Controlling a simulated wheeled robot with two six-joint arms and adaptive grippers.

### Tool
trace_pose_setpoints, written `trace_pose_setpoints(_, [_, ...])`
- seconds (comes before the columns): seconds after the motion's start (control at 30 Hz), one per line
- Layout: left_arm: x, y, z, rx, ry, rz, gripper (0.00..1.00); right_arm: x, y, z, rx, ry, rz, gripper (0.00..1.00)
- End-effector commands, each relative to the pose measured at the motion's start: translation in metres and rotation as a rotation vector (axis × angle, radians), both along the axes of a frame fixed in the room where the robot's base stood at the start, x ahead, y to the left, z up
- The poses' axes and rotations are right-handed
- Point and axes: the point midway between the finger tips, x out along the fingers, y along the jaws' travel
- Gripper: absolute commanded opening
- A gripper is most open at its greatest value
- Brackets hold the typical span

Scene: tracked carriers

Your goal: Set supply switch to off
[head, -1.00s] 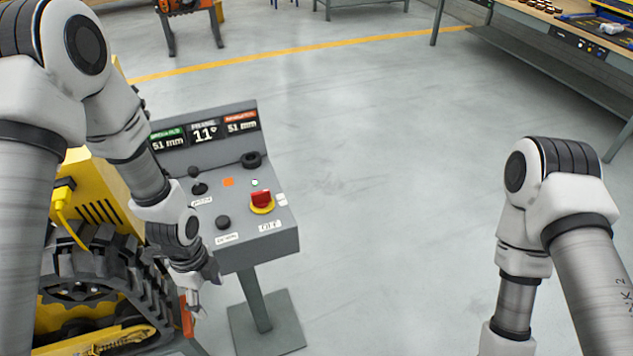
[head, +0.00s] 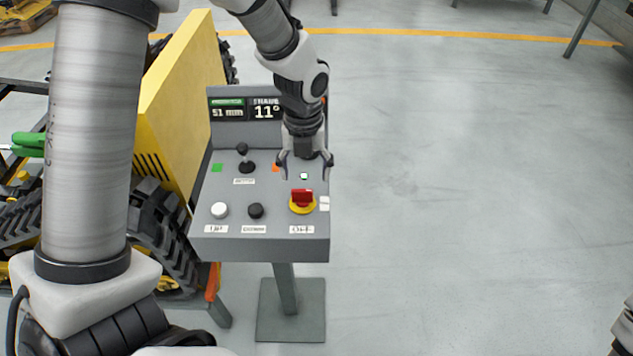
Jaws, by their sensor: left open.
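The supply switch (head: 302,198) is a red rotary handle on a yellow base at the front right of the grey control panel (head: 232,194). A white label (head: 302,229) below it reads OFF. My left gripper (head: 304,172) is open and empty, fingers pointing down just behind the red handle. It appears apart from the handle, though the exact gap is hard to tell. The gripper and forearm hide part of the panel's display.
On the panel are a black joystick (head: 246,162), a white button (head: 220,210) and a black knob (head: 256,211). A yellow tracked carrier (head: 183,100) stands close on the left. The floor to the right is clear.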

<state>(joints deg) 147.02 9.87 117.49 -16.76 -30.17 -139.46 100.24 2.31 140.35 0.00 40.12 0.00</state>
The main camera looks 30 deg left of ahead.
Motion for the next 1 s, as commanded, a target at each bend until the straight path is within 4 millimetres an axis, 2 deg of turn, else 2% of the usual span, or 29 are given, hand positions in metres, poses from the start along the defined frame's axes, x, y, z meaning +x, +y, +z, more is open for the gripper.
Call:
trace_pose_setpoints(0.2, [-0.002, 0.0, -0.043, -0.002, 0.005, 0.001, 0.73, 0.0, 0.0, 0.002, 0.0, 0.001, 0.001, 0.4])
trace_pose_setpoints(0.3, [-0.001, 0.0, -0.057, -0.002, 0.003, 0.003, 0.73, 0.0, 0.0, 0.002, 0.0, 0.0, 0.001, 0.4])
trace_pose_setpoints(0.4, [-0.001, 0.0, -0.064, -0.002, 0.001, 0.002, 0.73, 0.0, 0.0, 0.002, 0.0, 0.0, 0.001, 0.4])
trace_pose_setpoints(0.6, [-0.001, 0.0, -0.064, -0.002, 0.0, 0.002, 0.73, 0.0, 0.0, 0.002, 0.0, 0.0, 0.0, 0.4])
trace_pose_setpoints(0.63, [-0.001, 0.0, -0.064, -0.002, 0.0, 0.003, 0.66, 0.0, 0.0, 0.002, 0.0, 0.0, 0.0, 0.4])
trace_pose_setpoints(0.77, [-0.001, 0.0, -0.064, -0.001, 0.0, 0.003, 0.2, 0.0, 0.0, 0.002, 0.0, 0.001, 0.001, 0.4])
trace_pose_setpoints(0.8, [-0.001, 0.0, -0.064, -0.002, 0.001, 0.003, 0.13, 0.0, 0.0, 0.002, 0.0, 0.0, 0.0, 0.4])
trace_pose_setpoints(1.0, [-0.001, 0.0, -0.065, -0.002, 0.001, 0.005, 0.13, 0.0, 0.0, 0.002, 0.0, 0.0, 0.0, 0.4])
